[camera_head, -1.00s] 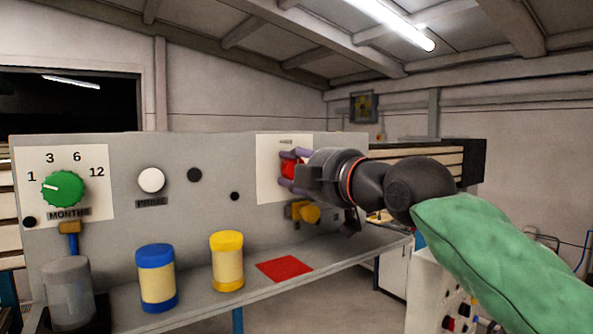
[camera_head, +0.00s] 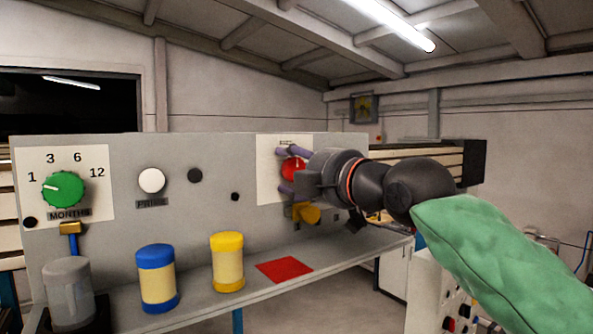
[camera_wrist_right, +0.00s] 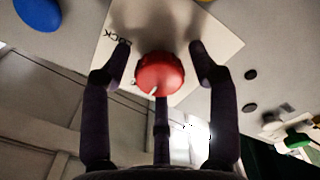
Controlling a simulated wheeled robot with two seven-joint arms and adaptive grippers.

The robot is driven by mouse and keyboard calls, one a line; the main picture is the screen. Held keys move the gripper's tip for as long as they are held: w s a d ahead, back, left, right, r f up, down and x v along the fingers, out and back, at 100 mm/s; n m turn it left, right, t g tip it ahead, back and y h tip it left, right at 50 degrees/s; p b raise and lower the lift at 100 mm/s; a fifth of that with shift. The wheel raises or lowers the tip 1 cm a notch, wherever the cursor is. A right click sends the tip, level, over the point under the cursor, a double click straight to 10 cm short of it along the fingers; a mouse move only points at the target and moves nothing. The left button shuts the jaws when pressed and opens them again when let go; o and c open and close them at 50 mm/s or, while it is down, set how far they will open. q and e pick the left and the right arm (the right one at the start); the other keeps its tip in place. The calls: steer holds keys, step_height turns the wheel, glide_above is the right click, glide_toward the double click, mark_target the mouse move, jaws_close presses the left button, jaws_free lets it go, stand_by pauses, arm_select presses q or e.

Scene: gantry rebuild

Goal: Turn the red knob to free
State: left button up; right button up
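The red knob (camera_head: 293,168) sits on a white label plate (camera_head: 267,180) on the grey panel, partly hidden behind my right gripper (camera_head: 284,170). In the right wrist view the red knob (camera_wrist_right: 160,72) shows a white pointer mark near its lower edge, and the word LOCK is printed on the plate (camera_wrist_right: 190,40). The fingers of my right gripper (camera_wrist_right: 162,62) are spread around the knob, with gaps on both sides. The free label is not readable. My left gripper is not in view.
A green months knob (camera_head: 63,189) and a white prime button (camera_head: 151,180) are on the panel's left. A blue-lidded jar (camera_head: 157,278), a yellow-lidded jar (camera_head: 228,262) and a red square (camera_head: 284,269) are on the shelf. A yellow fitting (camera_head: 306,213) sits below the gripper.

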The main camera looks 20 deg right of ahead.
steer(key=shift+s, duration=0.1)
steer(key=v, duration=1.2)
stand_by(0.4)
